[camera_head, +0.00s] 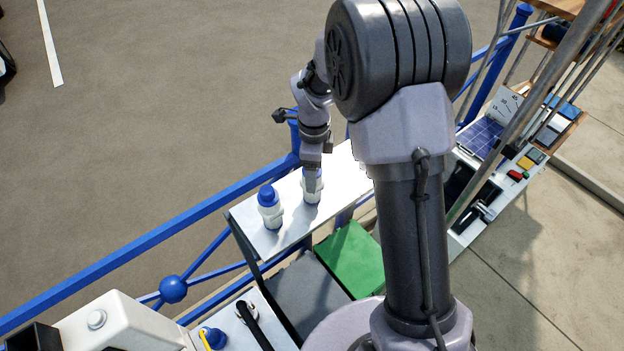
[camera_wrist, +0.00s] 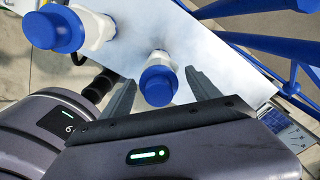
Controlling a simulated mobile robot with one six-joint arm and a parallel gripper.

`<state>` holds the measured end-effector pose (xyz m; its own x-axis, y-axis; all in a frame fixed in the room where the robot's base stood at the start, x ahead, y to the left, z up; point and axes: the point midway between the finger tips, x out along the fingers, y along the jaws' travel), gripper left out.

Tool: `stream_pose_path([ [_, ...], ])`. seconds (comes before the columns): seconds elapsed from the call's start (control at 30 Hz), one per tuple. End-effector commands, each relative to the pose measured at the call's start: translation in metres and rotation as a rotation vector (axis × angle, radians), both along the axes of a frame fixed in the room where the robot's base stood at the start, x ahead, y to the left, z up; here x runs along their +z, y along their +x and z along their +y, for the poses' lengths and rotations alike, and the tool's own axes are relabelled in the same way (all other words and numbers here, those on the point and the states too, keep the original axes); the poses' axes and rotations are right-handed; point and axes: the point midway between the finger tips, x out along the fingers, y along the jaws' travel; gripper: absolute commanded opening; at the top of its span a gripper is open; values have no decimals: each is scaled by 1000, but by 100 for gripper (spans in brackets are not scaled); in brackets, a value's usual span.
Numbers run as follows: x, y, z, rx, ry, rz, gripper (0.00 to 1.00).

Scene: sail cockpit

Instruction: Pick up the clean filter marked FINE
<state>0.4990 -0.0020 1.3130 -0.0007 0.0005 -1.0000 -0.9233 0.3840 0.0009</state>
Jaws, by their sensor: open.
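Two white filters with blue caps stand upright on a white shelf (camera_head: 258,238). The left filter (camera_head: 270,208) stands apart from my gripper; it shows at upper left in the wrist view (camera_wrist: 62,30). The right filter (camera_head: 313,192) is directly below my gripper (camera_head: 313,170). In the wrist view, the right filter's blue cap (camera_wrist: 158,86) lies between the two open fingers of my gripper (camera_wrist: 159,80), with a gap on each side. No marking can be read on either filter, so I cannot tell which is FINE.
A blue railing (camera_head: 130,250) runs behind the shelf. A green panel (camera_head: 350,255) and a grey surface lie in front of it. At right is a console (camera_head: 485,190) with a blue panel and coloured blocks, crossed by a slanted pole (camera_head: 530,100). The shelf's left end is clear.

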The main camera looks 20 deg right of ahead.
Motion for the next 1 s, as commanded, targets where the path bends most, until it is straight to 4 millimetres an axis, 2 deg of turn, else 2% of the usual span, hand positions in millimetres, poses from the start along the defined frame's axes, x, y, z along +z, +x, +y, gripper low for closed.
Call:
stream_pose_path([
  [0.2, -38, 1, 3, 2, 0, 3, 71],
  [0.47, -45, 1, 3, 2, 0, 1, 71],
  [0.8, -44, 1, 3, 2, 0, 1, 4],
  [1.0, -44, 1, 3, 2, 0, 0, 2],
])
